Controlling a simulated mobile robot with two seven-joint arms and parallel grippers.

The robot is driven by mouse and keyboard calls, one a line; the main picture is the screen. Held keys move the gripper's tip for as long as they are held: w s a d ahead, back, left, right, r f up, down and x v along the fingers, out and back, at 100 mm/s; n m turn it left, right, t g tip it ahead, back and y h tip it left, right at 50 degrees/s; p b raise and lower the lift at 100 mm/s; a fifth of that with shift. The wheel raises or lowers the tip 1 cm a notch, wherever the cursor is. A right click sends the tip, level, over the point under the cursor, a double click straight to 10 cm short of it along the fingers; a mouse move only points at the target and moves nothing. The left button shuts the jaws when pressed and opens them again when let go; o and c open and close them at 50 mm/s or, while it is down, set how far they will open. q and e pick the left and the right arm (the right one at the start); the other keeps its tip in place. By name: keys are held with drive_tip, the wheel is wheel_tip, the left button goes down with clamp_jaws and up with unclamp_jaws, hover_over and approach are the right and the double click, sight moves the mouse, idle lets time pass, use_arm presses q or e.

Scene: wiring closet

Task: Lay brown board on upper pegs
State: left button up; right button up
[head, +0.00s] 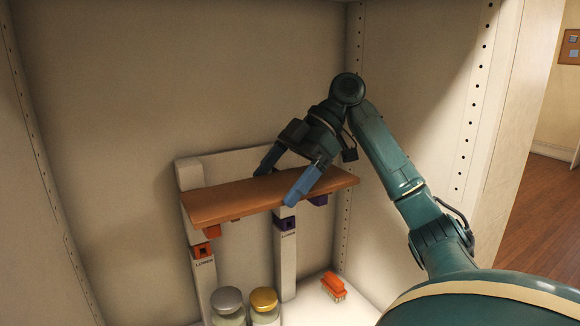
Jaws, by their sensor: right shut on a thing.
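The brown board (228,201) is level across the upper part of a pale two-post rack (200,282). My right gripper (277,188) is over the board's middle, shut on it, with one blue finger in front and one behind. An orange peg (212,231) shows under the board's left end and a purple peg (318,199) under its right end. I cannot tell whether the board touches them. My left gripper is not in view.
Lower on the posts are an orange socket (202,250) and a purple socket (287,223), with "LOWER" labels. Closet walls close in on both sides.

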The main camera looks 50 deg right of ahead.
use_arm(q)
drive_tip(key=p, duration=0.2)
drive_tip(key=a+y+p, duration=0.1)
drive_tip(key=p, duration=0.1)
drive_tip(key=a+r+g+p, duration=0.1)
drive_tip(key=p, duration=0.1)
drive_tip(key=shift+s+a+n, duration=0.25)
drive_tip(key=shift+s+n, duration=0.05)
use_arm(e)
drive_tip(key=w+d+f, duration=0.2)
drive_tip(key=w, duration=0.5)
drive_tip(key=shift+w+d+f, duration=0.15)
drive_tip(key=shift+w, duration=0.1)
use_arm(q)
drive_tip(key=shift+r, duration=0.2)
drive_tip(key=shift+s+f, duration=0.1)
use_arm(e)
drive_tip(key=shift+f, duration=0.3)
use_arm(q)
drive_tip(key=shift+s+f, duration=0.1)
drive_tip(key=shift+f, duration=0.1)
use_arm(e)
drive_tip(key=shift+f, duration=0.35)
drive_tip(key=o, duration=0.9)
